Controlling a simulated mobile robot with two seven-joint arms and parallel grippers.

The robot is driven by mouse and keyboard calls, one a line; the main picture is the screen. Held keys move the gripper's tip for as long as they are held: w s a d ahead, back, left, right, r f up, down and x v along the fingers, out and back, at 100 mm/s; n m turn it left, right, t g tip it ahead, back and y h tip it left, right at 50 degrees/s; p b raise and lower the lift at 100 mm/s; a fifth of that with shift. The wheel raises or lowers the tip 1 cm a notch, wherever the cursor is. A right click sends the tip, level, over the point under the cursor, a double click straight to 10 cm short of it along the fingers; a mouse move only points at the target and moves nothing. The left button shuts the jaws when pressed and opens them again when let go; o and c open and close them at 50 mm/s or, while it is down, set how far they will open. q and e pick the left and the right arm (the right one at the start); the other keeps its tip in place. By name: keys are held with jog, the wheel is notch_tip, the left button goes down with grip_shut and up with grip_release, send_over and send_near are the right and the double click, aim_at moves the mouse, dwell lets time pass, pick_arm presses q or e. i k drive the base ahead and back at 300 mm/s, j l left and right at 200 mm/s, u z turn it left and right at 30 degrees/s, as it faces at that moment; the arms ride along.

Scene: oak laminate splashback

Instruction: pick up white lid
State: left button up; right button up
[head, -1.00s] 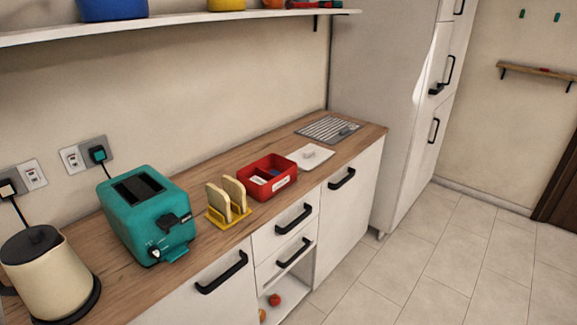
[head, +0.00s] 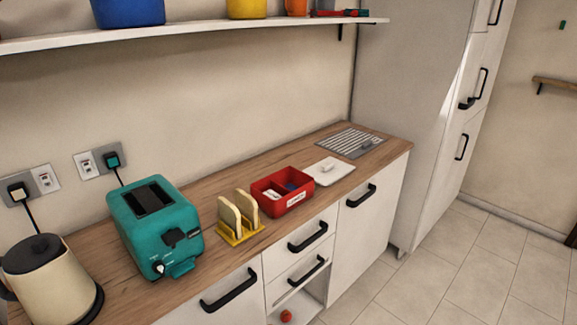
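The white lid (head: 329,171) is a flat, square-looking piece with a small raised handle on top. In the head view it lies on the wooden counter, to the right of the red box and in front of the metal drainer. The open red box (head: 285,203) has compartments with small white and blue items inside and a white label on its front. Neither of my grippers shows in the head view.
The wooden counter (head: 185,191) also carries a cream kettle (head: 47,280), a teal toaster (head: 156,228), a yellow rack (head: 240,236) with bread slices, and a grey drainer (head: 349,143). A white shelf (head: 200,32) runs above. A tall white cabinet (head: 415,100) stands at the right.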

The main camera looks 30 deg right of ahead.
aim_at(326, 172)
jog(key=l+u, duration=0.3)
jog(key=l, duration=0.15)
jog(key=i+l+u, duration=0.1)
jog(key=l+u, duration=0.15)
jog(key=l, duration=0.2)
jog(key=l+u, duration=0.3)
jog(key=l, duration=1.1)
jog(key=k+l+u, duration=0.1)
jog(key=l, duration=0.35)
jog(key=k+l, duration=0.1)
jog(key=l, duration=0.85)
jog(key=k+u, duration=0.05)
